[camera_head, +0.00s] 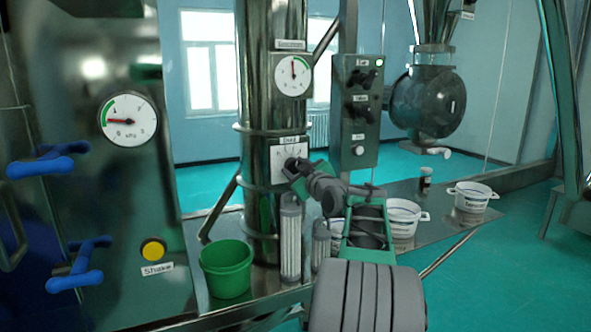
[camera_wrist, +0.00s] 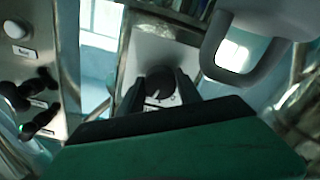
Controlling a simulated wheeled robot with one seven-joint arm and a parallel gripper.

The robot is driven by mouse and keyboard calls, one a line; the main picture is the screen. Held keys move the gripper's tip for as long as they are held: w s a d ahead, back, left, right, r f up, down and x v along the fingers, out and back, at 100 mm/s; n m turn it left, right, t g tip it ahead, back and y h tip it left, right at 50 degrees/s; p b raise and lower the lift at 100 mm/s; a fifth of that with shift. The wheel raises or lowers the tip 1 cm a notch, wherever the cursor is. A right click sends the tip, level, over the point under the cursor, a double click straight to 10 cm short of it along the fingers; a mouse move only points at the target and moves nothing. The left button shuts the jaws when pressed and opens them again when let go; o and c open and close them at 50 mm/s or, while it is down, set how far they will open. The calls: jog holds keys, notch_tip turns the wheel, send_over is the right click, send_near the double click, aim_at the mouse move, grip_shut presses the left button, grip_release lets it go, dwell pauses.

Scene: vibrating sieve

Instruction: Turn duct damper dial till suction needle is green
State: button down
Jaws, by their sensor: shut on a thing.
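The duct damper dial (camera_wrist: 158,82) is a dark round knob on a white scale plate (camera_head: 281,155) on the steel duct, under a small label. My gripper (camera_head: 298,170) is at the plate, and its two dark fingers are shut on the dial from both sides in the wrist view (camera_wrist: 160,90). The fingers hide much of the dial in the head view. A round white gauge (camera_head: 293,75) sits above on the duct, its red needle pointing about straight up. A kPa gauge (camera_head: 129,121) on the left panel has a green arc at upper left; its red needle points left, near the arc's lower end.
A control box (camera_head: 358,110) with dark knobs stands just right of the duct. A green bucket (camera_head: 226,268) and white tubs (camera_head: 472,196) stand on the bench. Blue handles (camera_head: 47,165) and a yellow Shake button (camera_head: 153,250) are at left.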

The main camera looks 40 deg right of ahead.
jog(key=m+b, duration=0.1)
jog(key=m, duration=0.2)
jog(key=shift+f+b, duration=0.1)
jog(key=shift+b, duration=0.2)
jog(key=shift+a+m+b, duration=0.1)
jog(key=shift+m+b, duration=0.2)
jog(key=shift+m, duration=1.1)
jog(key=c, duration=0.8)
grip_release()
jog(key=b+v, duration=0.2)
jog(key=v, duration=0.5)
jog(key=shift+s+a, duration=0.15)
jog(key=shift+s, duration=0.2)
